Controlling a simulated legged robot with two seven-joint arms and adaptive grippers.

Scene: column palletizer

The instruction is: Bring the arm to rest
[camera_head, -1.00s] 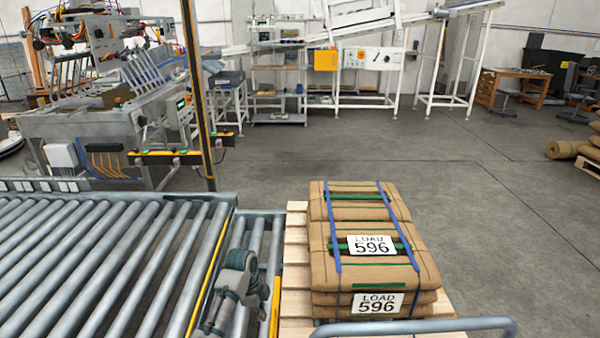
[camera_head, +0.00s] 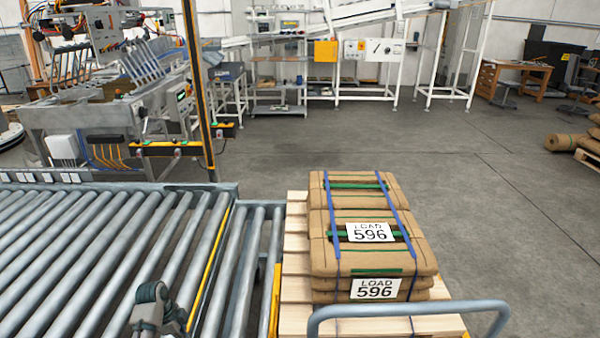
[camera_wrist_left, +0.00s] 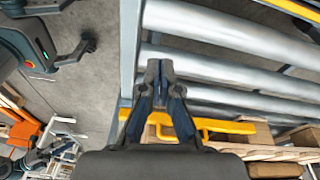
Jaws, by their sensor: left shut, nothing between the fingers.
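My left gripper (camera_wrist_left: 160,72) shows in the left wrist view, its two dark fingers together and nothing between them. It points toward grey rollers (camera_wrist_left: 225,75), with a yellow bar (camera_wrist_left: 228,127) close by. I cannot tell whether it touches either. In the head view, a grey part of my arm shows low over the roller conveyor, near the bottom edge; the gripper's fingers cannot be made out there. My right gripper is in neither view.
Strapped brown sacks (camera_head: 330,262) labelled LOAD 596 stand on a wooden pallet (camera_head: 296,240) right of the roller conveyor (camera_head: 60,255). A blue-grey rail (camera_head: 420,308) crosses in front. A yellow-black post (camera_head: 200,90) rises behind the conveyor. Open floor (camera_head: 350,140) lies beyond.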

